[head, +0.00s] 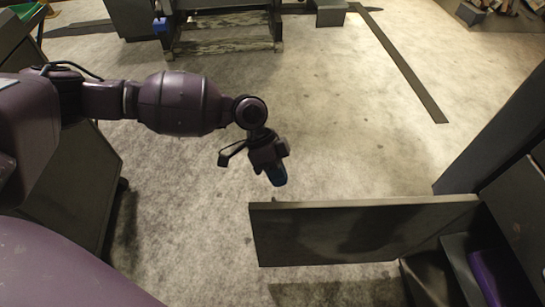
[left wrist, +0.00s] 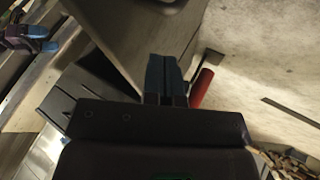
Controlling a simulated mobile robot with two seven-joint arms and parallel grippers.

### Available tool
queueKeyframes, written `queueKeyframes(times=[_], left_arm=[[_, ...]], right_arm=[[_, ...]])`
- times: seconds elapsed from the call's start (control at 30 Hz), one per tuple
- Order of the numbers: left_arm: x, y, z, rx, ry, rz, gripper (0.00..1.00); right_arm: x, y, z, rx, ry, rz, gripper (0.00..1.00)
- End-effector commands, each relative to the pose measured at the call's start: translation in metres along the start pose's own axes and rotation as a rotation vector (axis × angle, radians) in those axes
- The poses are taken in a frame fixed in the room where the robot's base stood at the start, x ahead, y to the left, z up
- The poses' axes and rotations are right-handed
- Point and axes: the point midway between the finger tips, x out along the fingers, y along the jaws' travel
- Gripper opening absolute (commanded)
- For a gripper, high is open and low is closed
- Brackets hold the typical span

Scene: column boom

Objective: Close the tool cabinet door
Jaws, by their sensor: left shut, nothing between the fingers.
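The tool cabinet (head: 520,200) stands at the right edge of the head view, dark grey. Its door (head: 350,232) is swung open and sticks out to the left, with its free edge near the middle of the picture. My left gripper (head: 278,178) is shut and empty, pointing down just beyond the door's free end; I cannot tell whether it touches the door. In the left wrist view its blue fingers (left wrist: 165,78) are together beside a grey panel.
A purple item (head: 490,275) shows inside the open cabinet. A wooden-slatted rack (head: 225,38) stands at the back. A dark grey unit (head: 75,185) is at the left. The floor between is clear. A red rod-like thing (left wrist: 201,88) shows beside my fingers in the left wrist view.

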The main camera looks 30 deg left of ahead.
Motion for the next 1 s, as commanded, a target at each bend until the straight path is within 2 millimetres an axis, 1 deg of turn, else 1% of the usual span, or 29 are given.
queueKeyframes(times=[0.03, 0.1, 0.23, 0.4, 0.8, 1.0], left_arm=[[0.003, 0.009, 0.001, 0.002, -0.002, 0.003, 0.00], [0.006, 0.017, 0.000, 0.002, -0.001, 0.001, 0.00], [0.012, 0.028, 0.000, 0.002, 0.000, 0.000, 0.00], [0.015, 0.034, 0.000, 0.000, 0.000, -0.001, 0.00], [0.015, 0.036, 0.000, -0.002, 0.001, -0.002, 0.00], [0.017, 0.047, -0.002, -0.016, 0.011, -0.013, 0.00]], right_arm=[[0.000, 0.001, -0.001, 0.004, 0.004, 0.004, 0.77], [0.001, 0.001, -0.001, 0.008, 0.007, 0.007, 0.77], [0.001, 0.000, -0.002, 0.013, 0.009, 0.009, 0.77], [0.001, 0.001, -0.001, 0.013, 0.009, 0.009, 0.77], [0.000, 0.002, -0.002, 0.006, 0.007, 0.007, 0.77], [-0.002, 0.004, -0.008, -0.007, 0.002, 0.009, 0.77]])
